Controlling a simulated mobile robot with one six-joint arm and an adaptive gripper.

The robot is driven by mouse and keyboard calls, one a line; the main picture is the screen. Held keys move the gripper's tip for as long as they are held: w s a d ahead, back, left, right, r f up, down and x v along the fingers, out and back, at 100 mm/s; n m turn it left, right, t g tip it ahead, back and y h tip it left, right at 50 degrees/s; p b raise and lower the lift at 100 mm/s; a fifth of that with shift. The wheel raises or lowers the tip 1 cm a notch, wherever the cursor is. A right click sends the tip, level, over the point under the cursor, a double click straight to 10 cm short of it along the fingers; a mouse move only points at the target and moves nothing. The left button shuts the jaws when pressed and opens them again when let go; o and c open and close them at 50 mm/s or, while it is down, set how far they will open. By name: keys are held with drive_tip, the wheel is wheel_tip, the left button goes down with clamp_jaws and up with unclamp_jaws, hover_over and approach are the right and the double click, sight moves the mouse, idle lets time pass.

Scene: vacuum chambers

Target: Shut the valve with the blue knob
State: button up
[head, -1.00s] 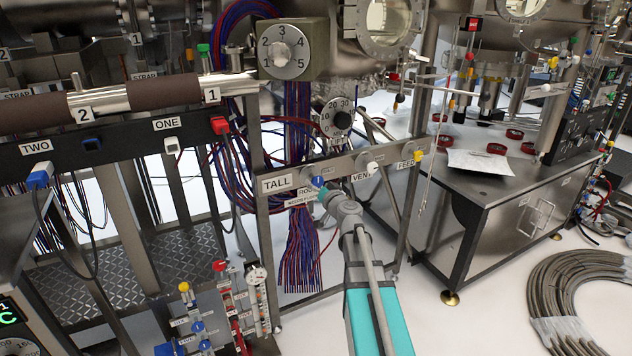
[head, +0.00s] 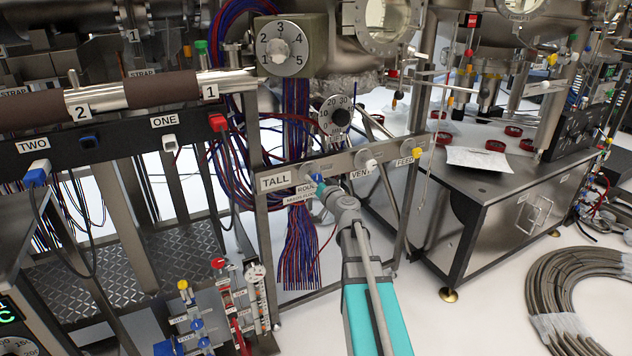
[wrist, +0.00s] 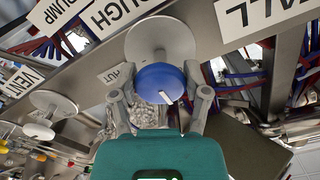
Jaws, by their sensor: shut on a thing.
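The blue knob (wrist: 160,83) is round, with a white pointer mark on its lower right edge in the wrist view. It stands in front of a pale round disc (wrist: 160,42) on a metal rail. In the head view the blue knob (head: 317,180) is small and partly hidden by my gripper (head: 326,192). In the wrist view my gripper (wrist: 161,92) has one grey finger on each side of the knob and is shut on it. The label beside it reads ROUGH PUMP (wrist: 95,22).
Along the same rail are a white VENT knob (head: 367,161) and a yellow FEED knob (head: 416,152). A TALL label (head: 275,182) is at the left. Blue and red cables (head: 300,250) hang behind the rail. A hose coil (head: 565,290) lies on the floor at right.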

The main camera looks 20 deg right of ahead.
drive_tip(key=shift+m, duration=0.4)
drive_tip(key=m, duration=0.7)
drive_tip(key=shift+a+r+m, duration=0.1)
drive_tip(key=shift+r+m, duration=0.05)
drive_tip(key=shift+m, duration=0.25)
drive_tip(key=m, duration=0.4)
drive_tip(key=shift+m, duration=0.3)
drive_tip(key=m, duration=0.4)
drive_tip(key=shift+r+m+p, duration=0.15)
drive_tip(key=shift+m+p, duration=0.15)
drive_tip(key=o, duration=1.2)
drive_tip(key=shift+c, duration=0.2)
